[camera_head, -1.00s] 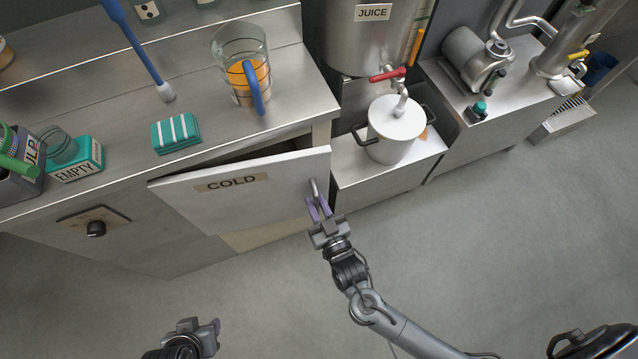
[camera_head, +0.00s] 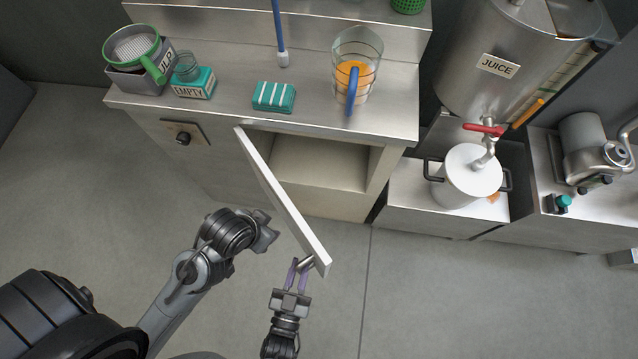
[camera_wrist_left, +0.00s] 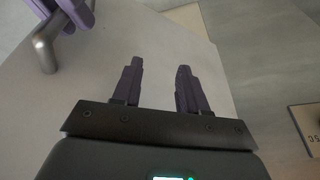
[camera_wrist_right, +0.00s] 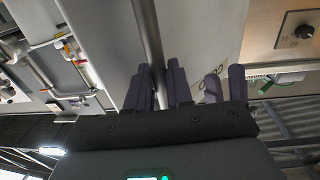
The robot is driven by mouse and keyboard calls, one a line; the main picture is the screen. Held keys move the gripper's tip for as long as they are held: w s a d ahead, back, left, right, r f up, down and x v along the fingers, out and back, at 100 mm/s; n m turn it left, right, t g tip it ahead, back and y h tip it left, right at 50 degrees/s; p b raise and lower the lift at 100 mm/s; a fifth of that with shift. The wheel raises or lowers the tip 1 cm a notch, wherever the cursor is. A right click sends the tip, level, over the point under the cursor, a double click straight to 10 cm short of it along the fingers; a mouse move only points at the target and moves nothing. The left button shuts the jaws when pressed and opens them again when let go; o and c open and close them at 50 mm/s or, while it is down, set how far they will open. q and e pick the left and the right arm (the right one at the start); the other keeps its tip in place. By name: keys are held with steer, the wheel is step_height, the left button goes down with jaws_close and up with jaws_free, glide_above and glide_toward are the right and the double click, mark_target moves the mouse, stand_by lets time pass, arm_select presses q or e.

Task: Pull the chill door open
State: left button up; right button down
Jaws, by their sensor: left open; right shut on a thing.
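The chill door (camera_head: 280,205) is a pale panel, swung well out from the cabinet, with its edge toward me in the head view. My right gripper (camera_head: 297,272) is shut on the bar handle (camera_head: 305,264) near the door's free end. In the right wrist view the handle (camera_wrist_right: 150,35) runs up from between my right fingers (camera_wrist_right: 158,88). My left gripper (camera_head: 268,232) is beside the door's outer face, and its fingertips are partly hidden. In the left wrist view its fingers (camera_wrist_left: 155,85) are apart and empty, with the door face (camera_wrist_left: 120,50) behind them.
The open cold compartment (camera_head: 315,165) looks empty. A lidded pot (camera_head: 467,178) stands right of the cabinet. The floor right of my right gripper is clear.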

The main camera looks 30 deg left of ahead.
steer(key=shift+s+a, duration=0.3)
steer(key=shift+s, duration=0.1)
steer(key=c, duration=1.2)
jaws_free()
steer(key=shift+c, duration=0.2)
steer(key=shift+o, duration=0.4)
steer(key=shift+w+a, duration=0.2)
steer(key=shift+s+d, duration=0.1)
